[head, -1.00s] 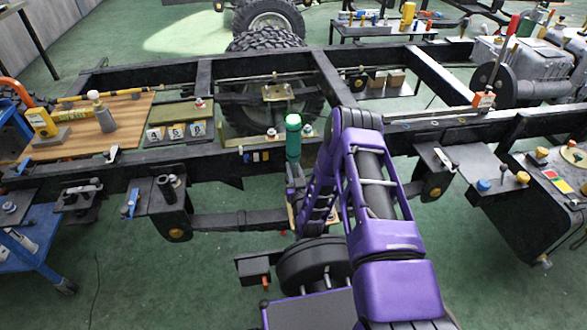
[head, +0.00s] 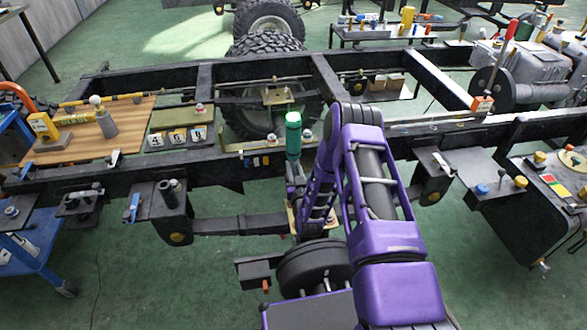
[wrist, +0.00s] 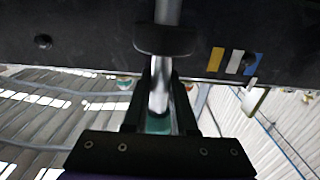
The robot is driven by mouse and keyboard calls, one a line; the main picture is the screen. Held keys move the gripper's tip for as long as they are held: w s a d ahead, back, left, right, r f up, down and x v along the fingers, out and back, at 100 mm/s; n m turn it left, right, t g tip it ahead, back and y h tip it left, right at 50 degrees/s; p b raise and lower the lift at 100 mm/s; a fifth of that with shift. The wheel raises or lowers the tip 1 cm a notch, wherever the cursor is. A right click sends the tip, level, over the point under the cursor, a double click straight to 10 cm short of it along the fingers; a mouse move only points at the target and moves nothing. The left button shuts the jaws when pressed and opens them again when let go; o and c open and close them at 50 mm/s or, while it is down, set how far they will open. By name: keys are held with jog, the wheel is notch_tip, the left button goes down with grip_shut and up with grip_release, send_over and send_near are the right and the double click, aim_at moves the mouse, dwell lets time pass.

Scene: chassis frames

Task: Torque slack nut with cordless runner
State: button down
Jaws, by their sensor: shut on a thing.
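A green cylindrical tool with a lit green top (head: 293,135), apparently the cordless runner, stands upright beside the near dark chassis rail (head: 110,178). I cannot pick out the slack nut, nor tell whether the tool touches one.
Yellow, white and blue stripes (wrist: 232,62) mark the rail close by. A wooden board (head: 85,150) with a bottle (head: 105,118) and yellow box (head: 43,127) lies at left. Numbered cards (head: 177,137) sit behind the rail. Brackets line the rail; green floor is open in front at left.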

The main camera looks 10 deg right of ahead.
aim_at(295, 159)
jog(key=shift+r, duration=0.2)
jog(key=shift+r+p, duration=1.4)
jog(key=shift+r, duration=1.05)
